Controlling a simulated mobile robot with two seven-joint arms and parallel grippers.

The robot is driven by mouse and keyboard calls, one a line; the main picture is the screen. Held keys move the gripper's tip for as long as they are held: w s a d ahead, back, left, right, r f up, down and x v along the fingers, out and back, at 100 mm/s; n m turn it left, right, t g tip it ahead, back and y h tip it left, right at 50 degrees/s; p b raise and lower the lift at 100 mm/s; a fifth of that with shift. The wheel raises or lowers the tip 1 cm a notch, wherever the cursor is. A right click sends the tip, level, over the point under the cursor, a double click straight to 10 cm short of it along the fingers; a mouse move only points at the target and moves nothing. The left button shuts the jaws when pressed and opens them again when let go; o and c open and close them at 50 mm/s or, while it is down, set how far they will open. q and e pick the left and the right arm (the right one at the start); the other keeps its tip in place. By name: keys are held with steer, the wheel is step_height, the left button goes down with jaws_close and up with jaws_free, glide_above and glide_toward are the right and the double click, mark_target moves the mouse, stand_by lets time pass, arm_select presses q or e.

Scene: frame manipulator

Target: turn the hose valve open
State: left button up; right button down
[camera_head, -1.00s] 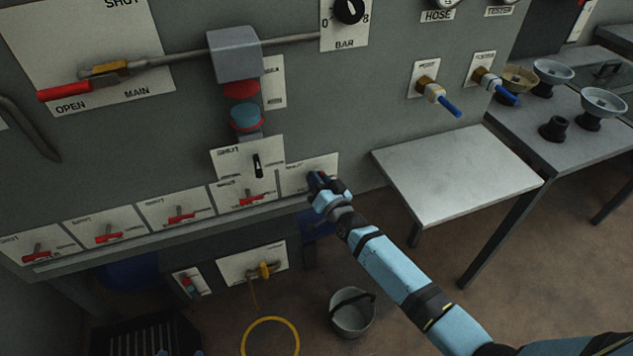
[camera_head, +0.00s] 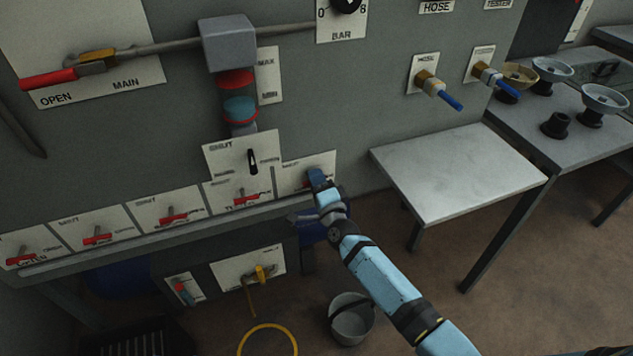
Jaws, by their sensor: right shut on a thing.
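My right gripper (camera_head: 318,178) is at the rightmost plate (camera_head: 293,167) of the low row on the grey panel. It is shut on a small red valve handle (camera_head: 307,184), mostly hidden by the fingers. The plate's lettering is too small to read. Higher on the right, a plate that seems to read HOSE (camera_head: 423,62) carries a brass valve with a blue lever (camera_head: 450,102) pointing down and right; no gripper touches it. My left gripper is not in view.
More red-handled valves (camera_head: 173,218) line the row to the left. A light bare shelf (camera_head: 455,170) juts out right of my arm. A bucket (camera_head: 351,322) and a yellow hose loop (camera_head: 268,328) are on the floor below. Several caps stand on the right table (camera_head: 590,150).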

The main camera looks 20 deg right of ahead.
steer(key=shift+f+m+h, duration=0.15)
steer(key=shift+m+h, duration=0.15)
steer(key=shift+m, duration=0.8)
steer(key=shift+b, duration=0.3)
steer(key=c, duration=1.1)
jaws_free()
steer(key=s+f+p, duration=0.1)
steer(key=s+f, duration=0.1)
steer(key=s, duration=1.1)
steer(key=shift+s+d+f, duration=0.2)
steer(key=shift+s+f, duration=0.1)
steer(key=shift+f, duration=0.05)
